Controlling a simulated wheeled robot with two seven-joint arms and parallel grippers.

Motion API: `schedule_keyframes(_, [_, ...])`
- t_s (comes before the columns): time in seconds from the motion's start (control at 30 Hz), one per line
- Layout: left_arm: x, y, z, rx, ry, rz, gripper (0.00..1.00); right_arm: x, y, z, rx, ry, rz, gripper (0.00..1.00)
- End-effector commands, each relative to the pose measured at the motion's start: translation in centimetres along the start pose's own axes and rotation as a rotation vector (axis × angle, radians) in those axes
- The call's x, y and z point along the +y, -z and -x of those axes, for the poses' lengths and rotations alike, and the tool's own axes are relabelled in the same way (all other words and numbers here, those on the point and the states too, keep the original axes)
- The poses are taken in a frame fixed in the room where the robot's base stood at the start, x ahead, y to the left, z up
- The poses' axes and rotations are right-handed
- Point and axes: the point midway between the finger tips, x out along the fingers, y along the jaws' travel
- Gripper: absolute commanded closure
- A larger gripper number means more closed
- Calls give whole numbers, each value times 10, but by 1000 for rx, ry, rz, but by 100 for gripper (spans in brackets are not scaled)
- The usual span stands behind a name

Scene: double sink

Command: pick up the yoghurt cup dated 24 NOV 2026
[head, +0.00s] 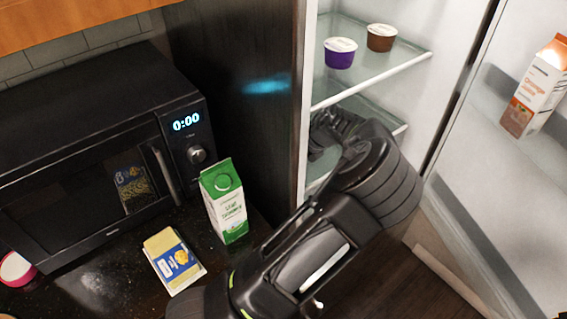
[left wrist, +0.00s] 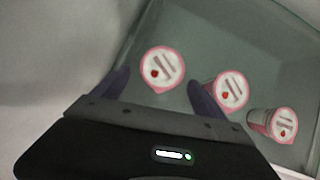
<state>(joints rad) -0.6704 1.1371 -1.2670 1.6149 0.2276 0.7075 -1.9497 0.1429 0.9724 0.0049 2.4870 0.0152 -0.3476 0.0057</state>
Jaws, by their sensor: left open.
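In the left wrist view, several pink yoghurt cups with white lids and a strawberry mark are on a glass shelf: a left cup (left wrist: 161,68), a middle cup (left wrist: 230,91) and a right cup (left wrist: 284,124). Dark print on the lids is too small to read, so I cannot tell which is dated 24 NOV 2026. My left gripper (left wrist: 157,80) is open, its fingers to either side of the left cup in the picture; I see no contact. The right finger is close to the middle cup. In the head view my left gripper (head: 335,130) is inside the fridge, partly hidden by its wrist.
A purple cup (head: 340,53) and a brown cup (head: 381,38) stand on the upper fridge shelf (head: 400,63). An orange juice carton (head: 537,88) is in the open door. A green carton (head: 224,203), yellow pack (head: 173,262) and microwave (head: 85,160) are at left.

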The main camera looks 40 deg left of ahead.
Motion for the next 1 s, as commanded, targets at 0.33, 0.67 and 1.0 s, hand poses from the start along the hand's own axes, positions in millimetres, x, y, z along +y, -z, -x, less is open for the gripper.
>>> schedule_keyframes(0.33, [0,0,-5,1,1,1,18,0,0,1,-1,-1,0,64])
schedule_keyframes(0.67, [0,-3,-42,-1,-2,0,18,-4,-1,20,-7,-6,-3,64])
schedule_keyframes(1.0, [-2,-1,-56,1,3,0,18,-4,-1,20,-9,-7,-4,64])
